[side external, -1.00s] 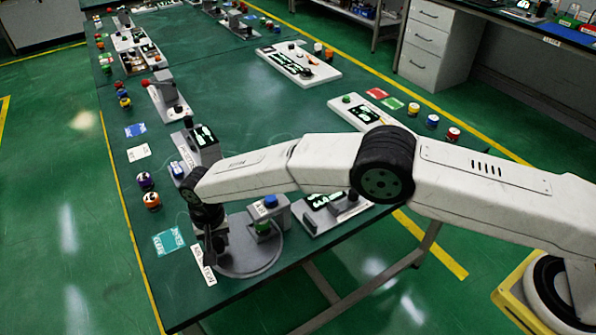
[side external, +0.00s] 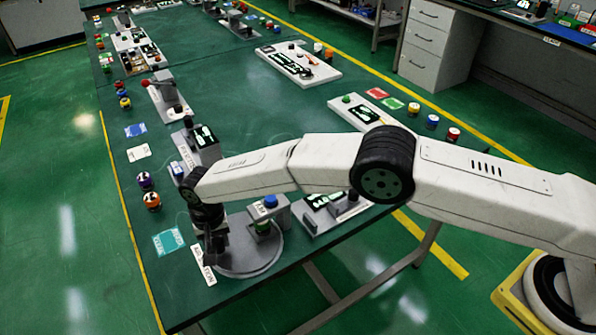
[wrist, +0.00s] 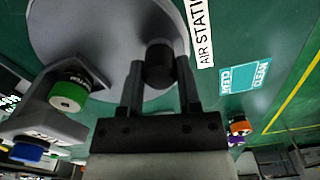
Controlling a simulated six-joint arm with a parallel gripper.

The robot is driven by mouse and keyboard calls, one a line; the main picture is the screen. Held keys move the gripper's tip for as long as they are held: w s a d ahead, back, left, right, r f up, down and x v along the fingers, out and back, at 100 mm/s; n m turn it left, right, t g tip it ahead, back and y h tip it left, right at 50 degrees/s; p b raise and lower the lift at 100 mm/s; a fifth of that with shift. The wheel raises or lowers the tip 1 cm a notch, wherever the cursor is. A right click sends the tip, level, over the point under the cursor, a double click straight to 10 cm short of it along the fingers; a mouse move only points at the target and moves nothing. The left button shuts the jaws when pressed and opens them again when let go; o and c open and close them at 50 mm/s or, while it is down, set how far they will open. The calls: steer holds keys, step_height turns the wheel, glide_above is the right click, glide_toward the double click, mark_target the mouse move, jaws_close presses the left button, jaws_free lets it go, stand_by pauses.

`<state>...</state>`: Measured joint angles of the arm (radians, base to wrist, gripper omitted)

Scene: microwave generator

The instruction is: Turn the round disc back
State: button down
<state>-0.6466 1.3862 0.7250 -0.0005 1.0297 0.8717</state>
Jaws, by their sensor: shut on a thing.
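The round disc (side external: 250,262) is flat and grey, near the front corner of the green table. In the wrist view, the disc (wrist: 85,35) fills the upper left, with a short black knob (wrist: 160,62) near its edge. My gripper (side external: 214,252) points down at the disc's left edge. In the wrist view, my gripper's fingers (wrist: 159,76) stand on both sides of the knob and are shut on it. The arm's end partly hides the knob in the side view.
A grey bracket (wrist: 45,115) with a green-topped part (wrist: 69,92) and a blue button (side external: 270,201) reaches over the disc's far side. A white AIR STATION label (side external: 203,265) and a teal card (side external: 170,241) lie left of the disc. A grey unit with screens (side external: 330,208) stands right.

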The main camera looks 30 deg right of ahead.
mark_target(256, 259)
steer(key=shift+s+n, duration=0.2)
steer(key=shift+n, duration=0.2)
steer(key=shift+s+d+n, duration=0.1)
steer(key=shift+s+n, duration=0.4)
steer(key=shift+n, duration=0.35)
steer(key=shift+s+d+n, duration=0.1)
steer(key=shift+s+n, duration=0.35)
steer(key=shift+n, duration=0.4)
steer(key=shift+s+d+n, duration=0.35)
steer(key=shift+s+n, duration=0.2)
steer(key=shift+n, duration=0.65)
steer(key=shift+s+d+n, duration=0.35)
steer(key=shift+s+n, duration=0.15)
steer(key=shift+n, duration=0.7)
steer(key=shift+s+d+n, duration=0.35)
steer(key=shift+d+n, duration=0.2)
steer(key=shift+n, duration=0.65)
steer(key=shift+s+d+n, duration=0.35)
steer(key=shift+d+n, duration=0.2)
steer(key=shift+n, duration=0.65)
steer(key=shift+s+d+n, duration=0.1)
steer(key=shift+d+n, duration=0.45)
steer(key=shift+n, duration=0.5)
steer(key=shift+s+d+n, duration=0.1)
steer(key=shift+d+n, duration=0.45)
steer(key=shift+n, duration=0.5)
steer(key=shift+d, duration=0.1)
steer(key=shift+c, duration=1.5)
jaws_free()
